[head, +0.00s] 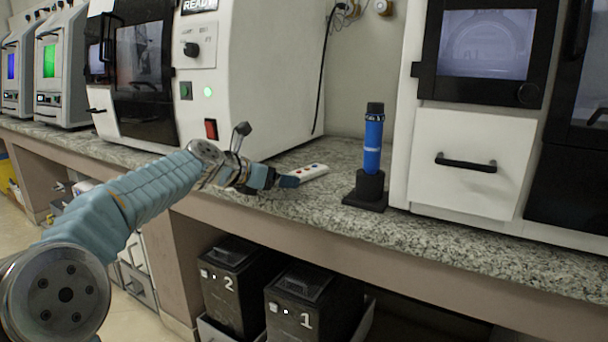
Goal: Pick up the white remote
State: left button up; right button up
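The white remote (311,172) lies flat on the speckled stone counter, with small coloured buttons on its top, red and blue among them. My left gripper (280,180) reaches in from the left, low over the counter, with its tip at the remote's near left end. That end is partly hidden behind the gripper. I cannot tell whether they touch or whether the fingers are open or shut. My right gripper is out of view.
A blue cylinder in a black stand (369,189) stands just right of the remote. A large white machine (270,80) rises behind the arm, and another white cabinet (472,160) stands at right. The counter's front edge is close. Black numbered boxes (305,305) sit below.

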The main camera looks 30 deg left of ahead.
pick_arm(q)
jog(key=shift+w+d+f, duration=0.2)
jog(key=shift+w+f, duration=0.05)
jog(key=shift+w, duration=0.35)
jog(key=c, duration=1.2)
